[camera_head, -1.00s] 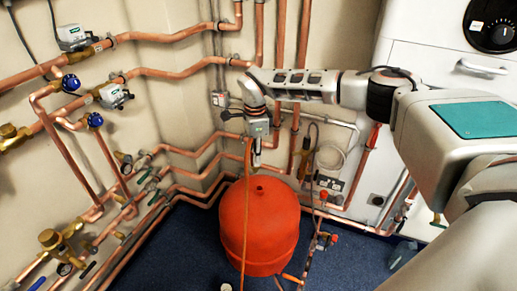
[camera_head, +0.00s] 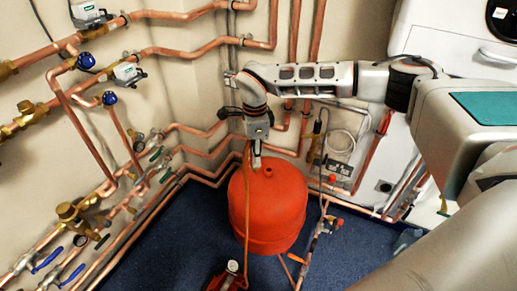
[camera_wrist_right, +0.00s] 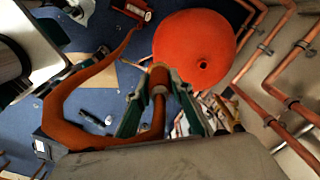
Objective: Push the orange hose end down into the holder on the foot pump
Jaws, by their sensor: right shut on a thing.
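My right gripper (camera_head: 256,160) hangs pointing down by the back wall, beside the top of the red tank in the picture. In the right wrist view its fingers (camera_wrist_right: 159,98) are shut on the orange hose end (camera_wrist_right: 158,78). The orange hose (camera_head: 246,205) runs down in front of the tank toward the red foot pump (camera_head: 226,281) at the bottom edge. In the wrist view the hose (camera_wrist_right: 62,128) bends in a wide loop toward the pump (camera_wrist_right: 134,10), well apart from the held end. The pump's holder cannot be made out. My left gripper is not in view.
The red tank (camera_head: 270,208) stands on the blue floor (camera_head: 345,255), close to the hose. Copper pipes (camera_head: 205,52) and valves line the walls. A white appliance (camera_head: 458,45) stands at the right. Blue floor left of the tank is clear.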

